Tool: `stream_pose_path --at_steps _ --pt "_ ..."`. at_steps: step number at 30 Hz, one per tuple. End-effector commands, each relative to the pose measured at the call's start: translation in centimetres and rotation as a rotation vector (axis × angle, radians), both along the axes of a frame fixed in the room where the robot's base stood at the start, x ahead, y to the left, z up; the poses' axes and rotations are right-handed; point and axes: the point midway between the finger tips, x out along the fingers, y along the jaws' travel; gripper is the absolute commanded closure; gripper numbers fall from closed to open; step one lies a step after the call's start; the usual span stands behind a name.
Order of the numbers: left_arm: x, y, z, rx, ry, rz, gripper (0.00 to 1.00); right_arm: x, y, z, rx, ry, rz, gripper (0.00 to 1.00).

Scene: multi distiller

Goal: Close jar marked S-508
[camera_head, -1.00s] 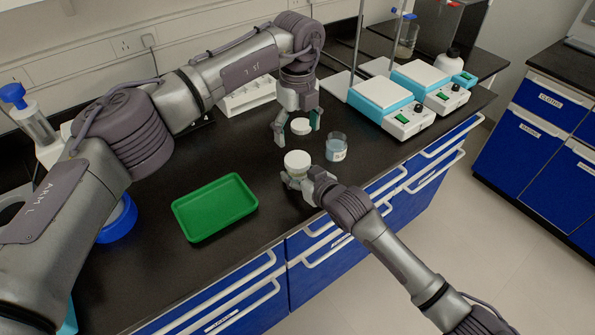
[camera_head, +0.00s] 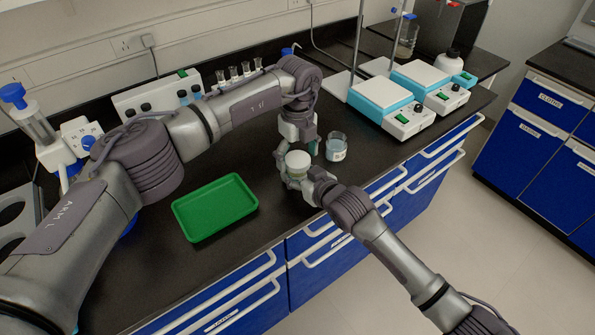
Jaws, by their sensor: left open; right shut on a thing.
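A small jar (camera_head: 298,172) with a white round top (camera_head: 298,159) stands upright at the front of the black counter. My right gripper (camera_head: 295,178) is shut on its lower body from the front right. My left gripper (camera_head: 297,150) points down just behind the jar top, with its fingers apart, one to each side. I cannot tell whether it touches the top. The S-508 marking cannot be read. The white round piece seen earlier behind the jar is not visible now; my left gripper covers that spot.
A green tray (camera_head: 215,208) lies to the left. Hotplate stirrers (camera_head: 386,102) stand behind right, and a rack of vials (camera_head: 238,80) at the back. The counter between tray and jar is clear.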

Motion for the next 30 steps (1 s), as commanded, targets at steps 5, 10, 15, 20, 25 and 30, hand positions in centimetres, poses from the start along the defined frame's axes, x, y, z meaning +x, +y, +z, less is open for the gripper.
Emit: stream_pose_path --at_steps 5,10,15,20,25,30 --pt "0.0 0.0 0.01 0.0 0.0 0.0 0.29 0.01 -0.01 0.0 0.0 0.0 0.0 1.0" --pt "0.01 0.01 0.02 0.0 0.0 0.0 0.57 0.0 0.0 0.0 0.0 0.0 0.0 1.0" --pt "0.01 0.01 0.02 0.0 0.0 -0.001 0.79 0.0 0.0 0.01 0.0 0.0 0.0 1.0" --pt "0.04 0.03 0.04 0.001 -0.002 -0.131 0.79 0.0 0.01 0.02 0.0 0.0 0.0 1.0" --pt "0.08 0.04 0.03 0.001 -0.002 -0.525 0.79 0.0 0.01 0.02 0.0 0.0 0.0 1.0" --pt "0.06 0.03 -0.02 0.001 0.0 -0.957 0.79 0.0 0.02 0.02 0.001 -0.001 0.0 1.0"
